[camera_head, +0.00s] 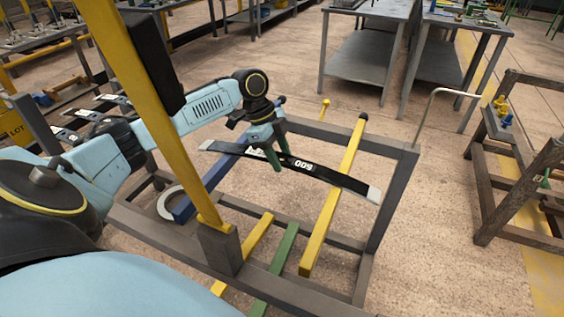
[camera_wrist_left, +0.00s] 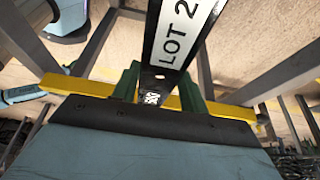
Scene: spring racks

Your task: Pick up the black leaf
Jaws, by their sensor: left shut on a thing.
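In the left wrist view, the leaf (camera_wrist_left: 158,62) runs between the green fingers (camera_wrist_left: 158,90) and carries a white "LOT 2" label, cut off at the top edge. My right gripper is not in view.
The grey rack (camera_head: 385,215) has yellow (camera_head: 335,205), green (camera_head: 276,268) and blue bars, and a yellow post rises at its near side. More dark leaves (camera_head: 68,135) lie at left behind my arm. Grey tables (camera_head: 365,65) stand at the back; a brown stand (camera_head: 490,190) is at right. Open floor lies between.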

